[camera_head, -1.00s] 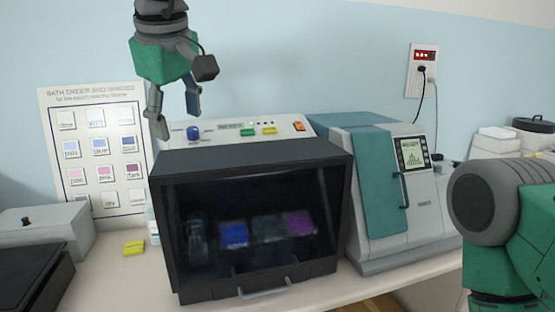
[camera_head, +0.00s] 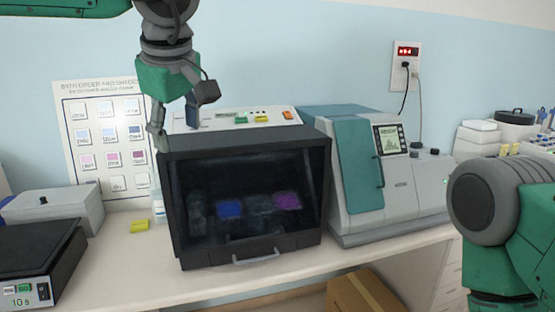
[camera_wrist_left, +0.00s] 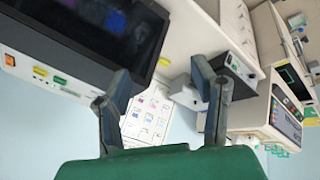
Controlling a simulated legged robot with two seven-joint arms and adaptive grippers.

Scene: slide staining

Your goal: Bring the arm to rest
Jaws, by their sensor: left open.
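My left gripper (camera_head: 175,130) hangs fingers-down above the left part of the black staining cabinet (camera_head: 248,252) in the head view. Its two fingers are apart with nothing between them. The left wrist view also shows my left gripper (camera_wrist_left: 168,92) with spread, empty fingers. Behind the cabinet's dark window, blue and purple patches show dimly. I cannot tell from the head view whether a fingertip touches the cabinet top. A green and grey part of my right arm shows at the right edge, but its gripper is out of view.
A grey-teal machine (camera_head: 400,205) stands right of the cabinet. A chart (camera_head: 88,118) hangs on the wall. A grey box (camera_head: 52,212), a black device (camera_head: 30,262) and a yellow block (camera_head: 139,226) are at left. The front counter strip (camera_head: 150,278) is clear. A cardboard box (camera_head: 362,296) is below.

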